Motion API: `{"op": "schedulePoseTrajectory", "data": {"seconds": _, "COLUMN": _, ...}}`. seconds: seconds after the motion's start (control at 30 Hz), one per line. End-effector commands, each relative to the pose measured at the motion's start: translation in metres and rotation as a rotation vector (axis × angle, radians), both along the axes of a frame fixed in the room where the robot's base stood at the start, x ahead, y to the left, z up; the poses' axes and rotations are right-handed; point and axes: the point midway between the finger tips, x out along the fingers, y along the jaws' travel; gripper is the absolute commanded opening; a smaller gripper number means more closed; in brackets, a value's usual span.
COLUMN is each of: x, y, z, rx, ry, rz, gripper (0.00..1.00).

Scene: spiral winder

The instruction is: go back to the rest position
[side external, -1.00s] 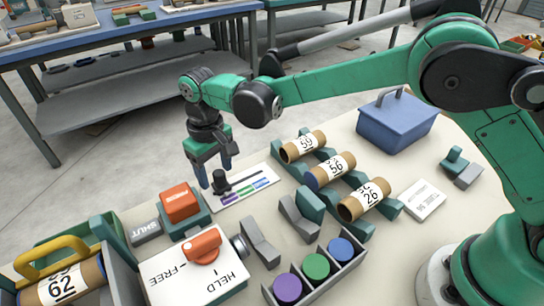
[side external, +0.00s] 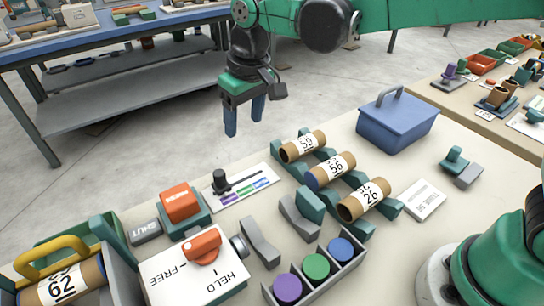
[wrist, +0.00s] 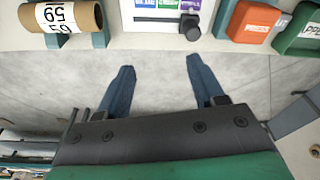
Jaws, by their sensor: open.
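My gripper (side external: 244,118) is open and empty, raised in the air beyond the far edge of the bench. In the wrist view its two blue fingers (wrist: 164,90) stand wide apart with only floor between them. The slider panel (side external: 247,181), with a black knob and coloured labels, lies on the bench below and nearer the camera than my gripper. Three cardboard tubes marked 59 (side external: 303,146), 56 (side external: 331,169) and 26 (side external: 364,200) rest on teal cradles.
A blue lidded box (side external: 398,125) stands at the back right. An orange button block (side external: 181,203), a HELD/FREE switch panel (side external: 200,270) and a tray of coloured caps (side external: 350,272) are on the bench. Tube 62 (side external: 62,285) lies at the left. A blue table (side external: 120,38) stands behind.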

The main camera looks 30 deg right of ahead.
Motion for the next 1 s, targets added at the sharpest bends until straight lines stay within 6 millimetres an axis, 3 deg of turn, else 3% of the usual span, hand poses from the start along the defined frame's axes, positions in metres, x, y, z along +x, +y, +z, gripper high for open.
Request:
{"op": "schedulePoseTrajectory", "data": {"seconds": 0.03, "x": -0.009, "y": -0.016, "z": 0.010, "rx": 0.010, "ry": -0.034, "rz": -0.025, "gripper": 0.62}}
{"op": "schedulePoseTrajectory", "data": {"seconds": 0.2, "x": -0.040, "y": -0.061, "z": 0.028, "rx": 0.035, "ry": -0.160, "rz": -0.090, "gripper": 0.62}}
{"op": "schedulePoseTrajectory", "data": {"seconds": 0.5, "x": -0.100, "y": -0.118, "z": 0.020, "rx": 0.043, "ry": -0.370, "rz": -0.195, "gripper": 0.62}}
{"op": "schedulePoseTrajectory", "data": {"seconds": 0.7, "x": -0.119, "y": -0.133, "z": 0.008, "rx": 0.037, "ry": -0.447, "rz": -0.230, "gripper": 0.62}}
{"op": "schedulePoseTrajectory", "data": {"seconds": 1.0, "x": -0.122, "y": -0.136, "z": 0.005, "rx": 0.035, "ry": -0.461, "rz": -0.236, "gripper": 0.62}}
